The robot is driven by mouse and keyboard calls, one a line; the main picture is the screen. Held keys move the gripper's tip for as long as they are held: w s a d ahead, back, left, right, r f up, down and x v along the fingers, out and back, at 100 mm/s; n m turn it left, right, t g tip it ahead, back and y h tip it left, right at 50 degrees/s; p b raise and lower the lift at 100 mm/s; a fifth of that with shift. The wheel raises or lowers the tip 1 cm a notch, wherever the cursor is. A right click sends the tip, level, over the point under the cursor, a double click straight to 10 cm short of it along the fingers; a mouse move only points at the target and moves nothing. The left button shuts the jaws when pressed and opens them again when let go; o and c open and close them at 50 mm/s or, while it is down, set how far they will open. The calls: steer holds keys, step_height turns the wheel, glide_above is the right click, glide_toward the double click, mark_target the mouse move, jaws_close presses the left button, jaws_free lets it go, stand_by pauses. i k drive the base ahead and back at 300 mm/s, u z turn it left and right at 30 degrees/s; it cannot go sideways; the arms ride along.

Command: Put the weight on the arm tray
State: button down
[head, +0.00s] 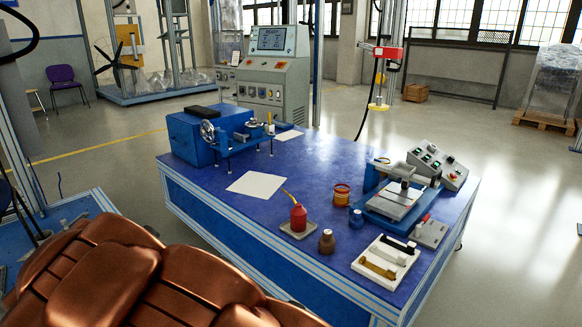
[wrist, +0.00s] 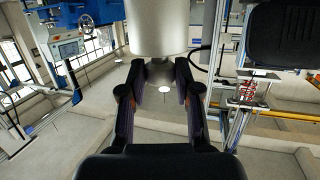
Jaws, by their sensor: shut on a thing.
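The weight (wrist: 165,28) is a large pale silver cylinder at the top middle of the wrist view. Its narrower neck sits between the dark fingers of my gripper (wrist: 159,80), which is shut on it. The floor shows behind and below the fingers, so the weight is held in the air. A dark rounded pad (wrist: 288,38) is at the upper right of the wrist view, apart from the weight; I cannot tell whether it is the arm tray. My gripper and the weight are not visible in the head view.
A blue workbench (head: 300,180) carries a vise-like machine (head: 215,135), bottles, a red cup and a white tray (head: 386,262). A grey console (head: 272,75) stands behind. Open floor lies to the right.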

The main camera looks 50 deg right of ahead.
mark_target(404, 169)
steer(key=u, duration=1.45)
steer(key=k, duration=1.3)
steer(key=z, duration=1.55)
steer(key=i, duration=0.5)
